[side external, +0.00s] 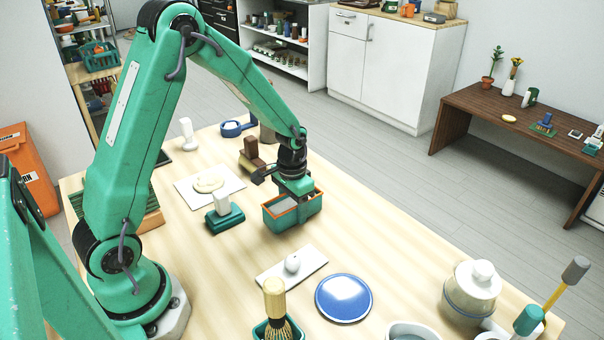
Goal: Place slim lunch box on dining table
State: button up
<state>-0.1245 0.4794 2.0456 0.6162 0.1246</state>
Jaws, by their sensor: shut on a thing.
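A teal box with an orange rim, which looks like the slim lunch box (281,219), is at the middle of the light wooden dining table (205,275). My gripper (299,197) points down over its right part and is shut on it. The box looks upright. I cannot tell whether its base touches the table or hangs just above it. The fingertips are partly hidden by the box and the gripper body.
A teal stand with a white block (223,215) is left of the box. A white board (190,190), a brown block item (251,155), a white tray (305,268), a blue plate (344,297) and a lidded jar (472,292) surround it. Bare table lies right of the box.

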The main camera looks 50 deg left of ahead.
jog(key=shift+f, duration=0.4)
jog(key=shift+f, duration=0.15)
jog(key=o, duration=1.5)
jog(key=shift+r, duration=6.15)
